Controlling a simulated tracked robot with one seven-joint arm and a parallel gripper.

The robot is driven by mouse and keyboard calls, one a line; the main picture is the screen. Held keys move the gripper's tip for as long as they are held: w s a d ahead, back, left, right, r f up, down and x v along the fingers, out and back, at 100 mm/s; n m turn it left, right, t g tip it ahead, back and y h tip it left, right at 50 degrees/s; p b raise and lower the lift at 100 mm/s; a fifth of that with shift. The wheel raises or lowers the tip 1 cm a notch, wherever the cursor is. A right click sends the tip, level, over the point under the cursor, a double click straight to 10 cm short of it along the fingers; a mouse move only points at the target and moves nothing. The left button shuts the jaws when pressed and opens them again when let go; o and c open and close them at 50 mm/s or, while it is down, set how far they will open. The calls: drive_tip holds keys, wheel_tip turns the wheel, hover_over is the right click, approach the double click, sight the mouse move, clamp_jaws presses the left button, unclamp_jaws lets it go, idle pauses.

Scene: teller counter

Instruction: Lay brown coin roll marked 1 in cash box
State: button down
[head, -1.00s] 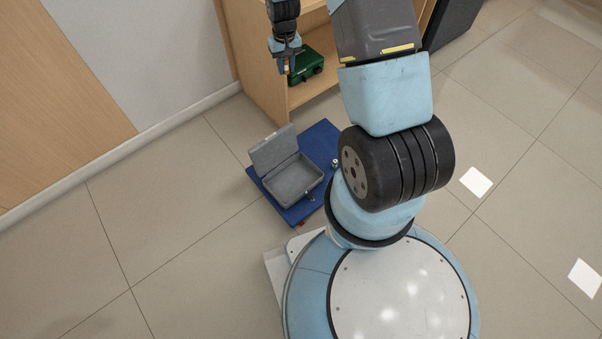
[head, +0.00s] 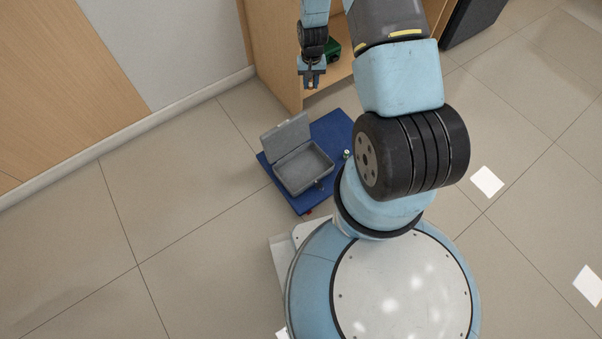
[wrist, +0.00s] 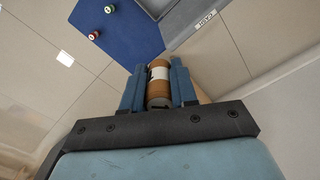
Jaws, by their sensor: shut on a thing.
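In the wrist view only part of the box (wrist: 183,22) shows at the top, with a white label reading CASH. The roll is apart from the box.
The box stands on a blue mat (head: 337,127) on the tiled floor. Two small rolls, one red-ended (wrist: 94,36) and one green-ended (wrist: 110,9), are on the mat. A wooden shelf (head: 277,62) holding a green object (head: 333,48) stands behind. Floor left of the mat is clear.

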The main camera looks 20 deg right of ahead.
drive_tip(key=s+d+f+m, duration=0.1)
drive_tip(key=s+f+m, duration=0.3)
drive_tip(key=s+f, duration=1)
drive_tip(key=s+d+f+m, duration=0.2)
drive_tip(key=s+f+m, duration=0.2)
drive_tip(key=s+f, duration=1)
hover_over(311, 171)
drive_tip(key=s, duration=0.1)
drive_tip(key=f, duration=1.2)
drive_tip(key=shift+s+d+f, duration=0.1)
drive_tip(key=shift+d+f, duration=0.1)
drive_tip(key=shift+f, duration=0.05)
drive_tip(key=shift+w+a+f, duration=0.25)
drive_tip(key=shift+w+f, duration=0.3)
drive_tip(key=shift+f, duration=1.65)
